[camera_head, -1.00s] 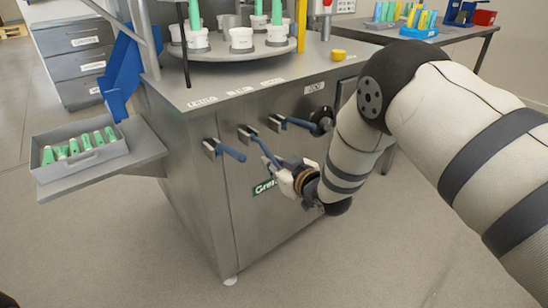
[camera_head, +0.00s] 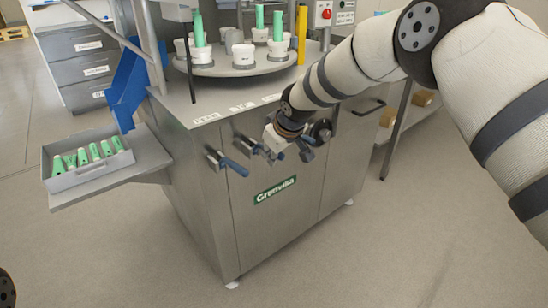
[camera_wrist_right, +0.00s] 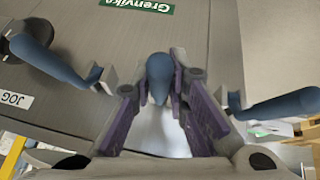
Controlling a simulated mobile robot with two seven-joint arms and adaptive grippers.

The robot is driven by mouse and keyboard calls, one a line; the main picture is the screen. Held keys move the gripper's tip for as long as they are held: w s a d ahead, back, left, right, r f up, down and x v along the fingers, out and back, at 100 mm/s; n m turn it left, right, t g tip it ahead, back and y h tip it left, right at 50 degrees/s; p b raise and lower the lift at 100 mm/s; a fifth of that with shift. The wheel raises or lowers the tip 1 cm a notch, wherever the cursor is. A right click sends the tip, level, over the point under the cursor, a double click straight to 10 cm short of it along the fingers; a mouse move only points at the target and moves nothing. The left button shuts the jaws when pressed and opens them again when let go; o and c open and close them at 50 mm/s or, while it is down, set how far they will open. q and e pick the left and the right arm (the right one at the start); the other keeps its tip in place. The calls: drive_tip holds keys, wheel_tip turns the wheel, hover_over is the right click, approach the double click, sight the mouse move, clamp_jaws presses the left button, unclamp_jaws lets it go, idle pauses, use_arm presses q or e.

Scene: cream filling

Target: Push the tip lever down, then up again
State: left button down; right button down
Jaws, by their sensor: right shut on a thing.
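The tip lever (camera_wrist_right: 158,75) is the middle one of the blue-handled levers on the front of the steel machine. In the right wrist view its rounded blue end lies between the two fingers of my right gripper (camera_wrist_right: 160,95), which is shut on it. In the head view this gripper (camera_head: 274,150) is at the machine front, below the top edge, and its wrist covers part of the lever. The lever (camera_head: 247,145) seems to stand out roughly level there. My left gripper is not in view.
Another blue lever (camera_head: 234,167) stands close by on the left, and a black knob (camera_head: 321,130) is on the right. Above is a turntable (camera_head: 240,68) with white cups and green tubes. A grey tray (camera_head: 88,168) of green tubes is at the left. The floor in front is clear.

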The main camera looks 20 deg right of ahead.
drive_tip(key=shift+w+r+g, duration=0.1)
drive_tip(key=shift+r+g, duration=0.1)
drive_tip(key=shift+g, duration=0.1)
drive_tip(key=c, duration=1.5)
unclamp_jaws()
drive_tip(key=shift+c, duration=0.2)
drive_tip(key=v, duration=1.2)
